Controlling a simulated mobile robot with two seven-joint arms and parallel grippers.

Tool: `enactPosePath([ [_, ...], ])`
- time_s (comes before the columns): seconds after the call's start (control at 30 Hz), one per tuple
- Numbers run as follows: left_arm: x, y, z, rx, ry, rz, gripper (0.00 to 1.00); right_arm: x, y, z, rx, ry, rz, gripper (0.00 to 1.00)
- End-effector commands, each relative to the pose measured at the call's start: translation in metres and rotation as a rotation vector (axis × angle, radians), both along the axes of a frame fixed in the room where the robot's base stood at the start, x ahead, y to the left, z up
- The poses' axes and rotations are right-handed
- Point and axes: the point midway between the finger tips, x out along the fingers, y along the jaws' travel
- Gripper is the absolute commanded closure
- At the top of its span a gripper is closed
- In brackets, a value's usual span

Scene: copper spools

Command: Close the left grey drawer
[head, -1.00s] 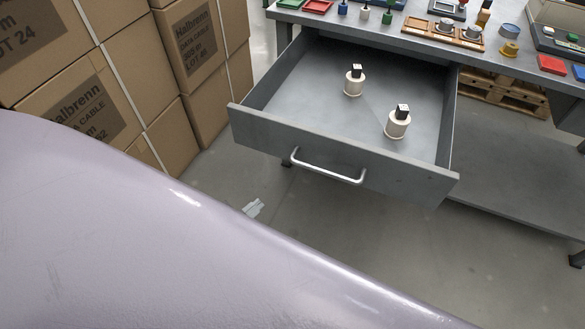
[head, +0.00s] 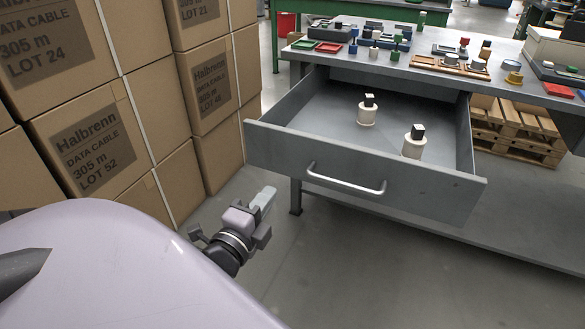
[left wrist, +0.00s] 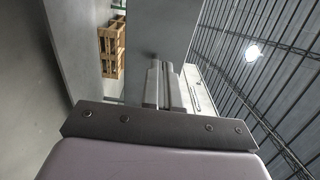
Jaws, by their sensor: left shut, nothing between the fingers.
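The grey drawer (head: 360,178) hangs open under the workbench, pulled well out, with a silver bar handle (head: 345,180) on its front. Two cream spools, each with a black block on top, stand inside: one farther back (head: 367,112) and one nearer the front (head: 413,147). My left gripper (head: 266,195) is shut and empty, in front of the drawer and left of the handle, apart from it in the head view. In the left wrist view its closed fingers (left wrist: 161,88) point toward a grey panel (left wrist: 160,28), likely the drawer front. My right gripper is not in view.
Stacked cardboard boxes (head: 95,150) stand close on the left. The workbench top (head: 400,68) holds trays and small coloured parts. A wooden pallet (head: 515,130) lies beneath it at the right. The floor below the drawer is clear.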

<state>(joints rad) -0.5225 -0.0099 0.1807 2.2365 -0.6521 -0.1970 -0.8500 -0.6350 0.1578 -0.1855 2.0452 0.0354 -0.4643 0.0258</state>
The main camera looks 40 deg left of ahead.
Motion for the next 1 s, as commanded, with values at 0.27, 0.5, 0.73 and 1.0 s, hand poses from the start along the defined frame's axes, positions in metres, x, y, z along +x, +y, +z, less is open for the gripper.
enactPosePath([
  [0.27,0.043,0.012,0.0,0.0,-0.002,-0.003,1.0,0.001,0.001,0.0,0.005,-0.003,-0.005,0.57],
  [0.5,0.078,0.022,0.0,-0.001,-0.002,-0.001,1.0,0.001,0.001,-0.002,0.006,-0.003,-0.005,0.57],
  [0.73,0.102,0.029,-0.001,-0.002,-0.001,-0.002,1.0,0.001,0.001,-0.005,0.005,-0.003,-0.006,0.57],
  [1.0,0.111,0.031,-0.001,-0.004,0.001,-0.002,1.0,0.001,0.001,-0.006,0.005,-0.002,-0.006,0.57],
])
